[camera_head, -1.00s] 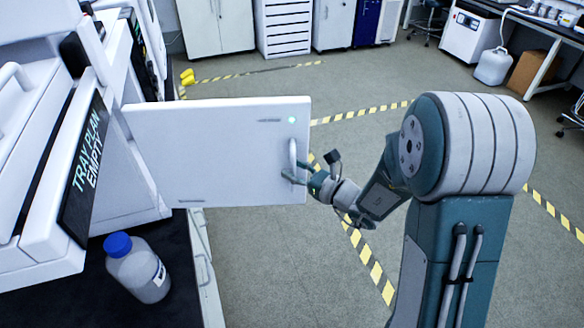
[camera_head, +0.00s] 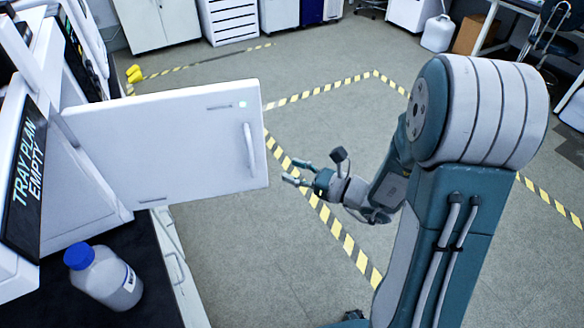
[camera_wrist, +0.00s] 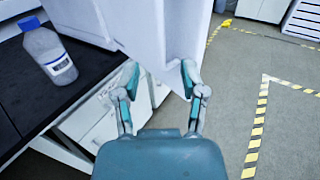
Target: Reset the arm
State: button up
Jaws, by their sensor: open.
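My gripper (camera_head: 293,172) is open and empty, a short way right of the open white door (camera_head: 170,150) in the head view. The door stands swung out from the white instrument, with a vertical handle (camera_head: 250,146) and a small green light. A clear gap shows between the fingertips and the handle. In the wrist view my gripper (camera_wrist: 158,80) has its two fingers spread, with the edge of the white door (camera_wrist: 185,35) beyond them. Nothing is between the fingers.
A blue-capped bottle (camera_head: 104,277) stands on the dark bench (camera_head: 140,312) below the door; it also shows in the wrist view (camera_wrist: 46,50). A "TRAY PLAN EMPTY" panel (camera_head: 24,180) is at left. Open floor with striped tape (camera_head: 345,240) lies around my arm.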

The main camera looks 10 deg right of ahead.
jog(key=s+a+r+n+g+h, duration=0.25)
jog(key=s+n+g, duration=0.25)
jog(key=s+n, duration=0.25)
jog(key=s+a+r+n+g+h, duration=0.1)
jog(key=s+a+n+g, duration=0.3)
jog(key=s+n+g, duration=0.3)
jog(key=s+d+r+n+t+h, duration=0.3)
jog(key=d+r+n+t+h, duration=0.3)
jog(key=d+n+h, duration=0.4)
jog(key=shift+s+d+r+n, duration=0.2)
jog(key=shift+r+n, duration=0.25)
jog(key=shift+n, duration=0.3)
jog(key=shift+a, duration=0.1)
